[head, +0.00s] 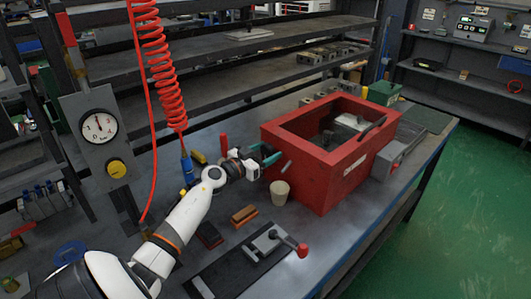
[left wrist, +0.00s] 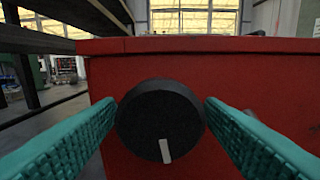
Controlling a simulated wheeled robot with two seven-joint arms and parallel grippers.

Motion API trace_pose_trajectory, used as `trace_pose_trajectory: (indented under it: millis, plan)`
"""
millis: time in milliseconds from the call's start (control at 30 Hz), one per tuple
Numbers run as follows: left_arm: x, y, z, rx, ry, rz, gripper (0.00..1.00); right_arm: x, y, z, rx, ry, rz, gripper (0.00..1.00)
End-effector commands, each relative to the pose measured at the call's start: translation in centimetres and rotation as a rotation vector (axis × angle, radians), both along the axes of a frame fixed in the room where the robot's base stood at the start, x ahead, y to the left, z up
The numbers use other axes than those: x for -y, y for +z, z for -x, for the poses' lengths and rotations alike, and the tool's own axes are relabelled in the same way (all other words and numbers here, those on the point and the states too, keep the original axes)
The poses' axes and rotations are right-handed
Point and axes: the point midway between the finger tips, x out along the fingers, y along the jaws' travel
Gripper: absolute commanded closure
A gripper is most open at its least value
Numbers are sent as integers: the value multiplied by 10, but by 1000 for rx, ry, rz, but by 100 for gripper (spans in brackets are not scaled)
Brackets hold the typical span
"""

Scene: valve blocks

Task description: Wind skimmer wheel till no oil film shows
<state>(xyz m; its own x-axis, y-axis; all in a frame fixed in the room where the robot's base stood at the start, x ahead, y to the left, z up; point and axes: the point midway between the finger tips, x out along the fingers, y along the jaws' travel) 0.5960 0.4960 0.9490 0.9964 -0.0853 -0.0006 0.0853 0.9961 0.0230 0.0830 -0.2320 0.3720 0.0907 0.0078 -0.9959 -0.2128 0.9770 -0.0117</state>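A red open-topped tank (head: 322,187) stands on the bench, and its red wall (left wrist: 240,75) fills much of the left wrist view. A round black knob with a white mark (left wrist: 160,120) sits on that wall, the mark pointing down. My left gripper (head: 266,157) is at the tank's left side in the head view. In the left wrist view its teal fingers (left wrist: 161,118) meet the knob's edges on both sides, with no clear gap. The tank's inside looks dark; I cannot tell whether oil film shows. My right gripper is not in view.
A beige cup (head: 280,193) stands close to the tank's near left corner. A black plate with a red-handled clamp (head: 265,244) and an orange-brown block (head: 244,215) lie in front. A red coiled hose (head: 160,65) hangs left, beside a gauge panel (head: 98,130).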

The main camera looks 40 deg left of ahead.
Motion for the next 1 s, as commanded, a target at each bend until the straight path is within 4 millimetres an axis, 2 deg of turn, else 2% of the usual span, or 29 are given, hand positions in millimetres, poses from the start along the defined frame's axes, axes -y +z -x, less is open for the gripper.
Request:
trace_pose_trajectory:
  millis: [33,200,233,567,767,1000]
  plan:
    - [0,0,0,0,0,0,47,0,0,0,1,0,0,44]
    - [0,0,0,0,0,0,75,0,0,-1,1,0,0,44]
    - [0,0,0,0,0,0,77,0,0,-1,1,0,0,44]
    - [0,1,0,4,1,-49,77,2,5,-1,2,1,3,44]
    - [-1,2,1,13,2,-167,77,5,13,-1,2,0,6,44]
    - [-1,2,0,32,1,-382,77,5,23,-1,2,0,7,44]
